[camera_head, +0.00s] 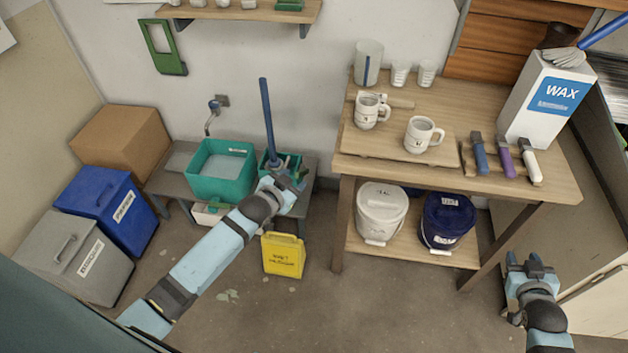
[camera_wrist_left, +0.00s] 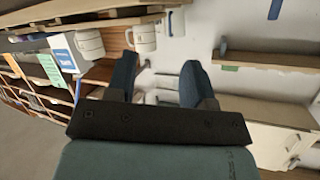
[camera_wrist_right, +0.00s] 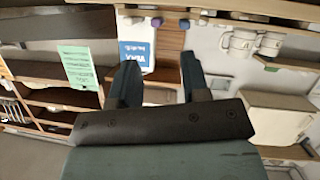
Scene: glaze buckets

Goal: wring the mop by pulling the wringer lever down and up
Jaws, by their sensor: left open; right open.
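The mop's blue handle (camera_head: 267,115) stands upright against the back wall at the low grey bench. Its lower end goes into a small green wringer bucket (camera_head: 265,161), which my left arm partly covers. My left gripper (camera_head: 291,174) is at the right side of this bucket, close to the mop. I cannot make out the wringer lever clearly or tell whether the gripper touches it. In the left wrist view the open fingers (camera_wrist_left: 158,78) have nothing visible between them. My right gripper (camera_head: 525,259) is open and empty at the lower right, away from the mop.
A teal tub (camera_head: 222,184) of water stands left of the wringer bucket. A yellow container (camera_head: 283,255) is on the floor below my left arm. The wooden table (camera_head: 350,160) with mugs and a wax box (camera_head: 547,105) stands right.

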